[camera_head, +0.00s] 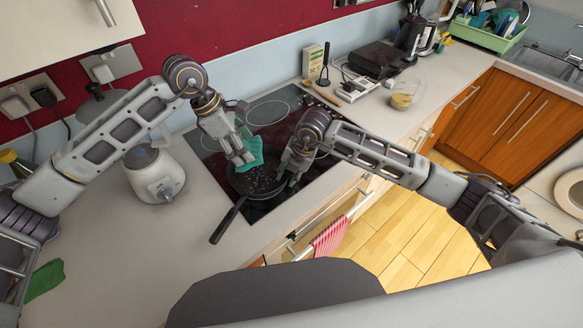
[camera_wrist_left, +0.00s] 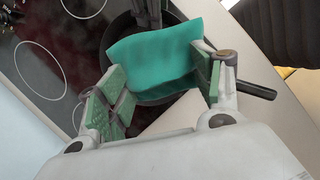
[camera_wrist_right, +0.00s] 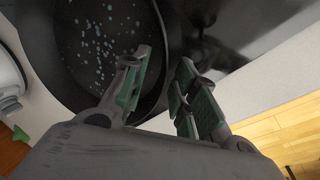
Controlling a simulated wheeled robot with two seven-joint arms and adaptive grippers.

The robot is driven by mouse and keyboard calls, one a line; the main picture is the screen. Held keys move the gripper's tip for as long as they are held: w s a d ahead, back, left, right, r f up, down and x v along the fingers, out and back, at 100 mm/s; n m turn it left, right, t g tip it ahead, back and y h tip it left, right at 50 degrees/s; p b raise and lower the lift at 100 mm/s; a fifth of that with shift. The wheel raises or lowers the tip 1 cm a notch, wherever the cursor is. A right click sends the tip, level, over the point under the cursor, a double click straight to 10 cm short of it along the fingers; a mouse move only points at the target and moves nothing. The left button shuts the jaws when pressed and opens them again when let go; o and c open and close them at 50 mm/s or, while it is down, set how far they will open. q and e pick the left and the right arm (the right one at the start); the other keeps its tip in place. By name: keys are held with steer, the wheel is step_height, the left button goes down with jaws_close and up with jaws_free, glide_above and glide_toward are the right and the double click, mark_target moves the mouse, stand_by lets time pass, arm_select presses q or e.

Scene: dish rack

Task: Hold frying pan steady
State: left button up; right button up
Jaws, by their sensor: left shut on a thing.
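The dark frying pan (camera_head: 262,184) sits on the black cooktop, its handle (camera_head: 229,220) pointing to the lower left. Small pale specks dot its inside, clearer in the right wrist view (camera_wrist_right: 75,60). My left gripper (camera_head: 243,160) is shut on a teal cloth (camera_head: 252,147) over the pan; the cloth fills its jaws in the left wrist view (camera_wrist_left: 155,58). My right gripper (camera_head: 288,177) is at the pan's right rim. In the right wrist view its fingers (camera_wrist_right: 163,75) straddle the rim, one inside and one outside, with a visible gap between them.
The cooktop (camera_head: 268,112) is clear behind the pan. A white appliance (camera_head: 155,178) stands to the left. A wooden spoon (camera_head: 320,94), a small tub (camera_head: 401,101) and a green dish rack (camera_head: 485,38) are farther right. A red-striped towel (camera_head: 331,237) hangs at the counter front.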

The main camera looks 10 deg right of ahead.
mark_target(252, 142)
steer(key=shift+w+a+f, duration=0.1)
steer(key=shift+a+f, duration=0.05)
steer(key=shift+f, duration=0.4)
jaws_close()
stand_by(1.2)
arm_select(q)
steer(key=shift+w+d+f+y, duration=0.4)
steer(key=shift+d+f, duration=0.15)
steer(key=shift+f, duration=0.1)
steer(key=w+d+f+y, duration=0.1)
steer(key=w+f+y, duration=0.1)
steer(key=shift+d+f, duration=0.35)
steer(key=shift+f, duration=0.05)
steer(key=shift+w+d+f+y, duration=0.2)
steer(key=shift+w+f+y, duration=0.35)
steer(key=shift+f+y, duration=0.05)
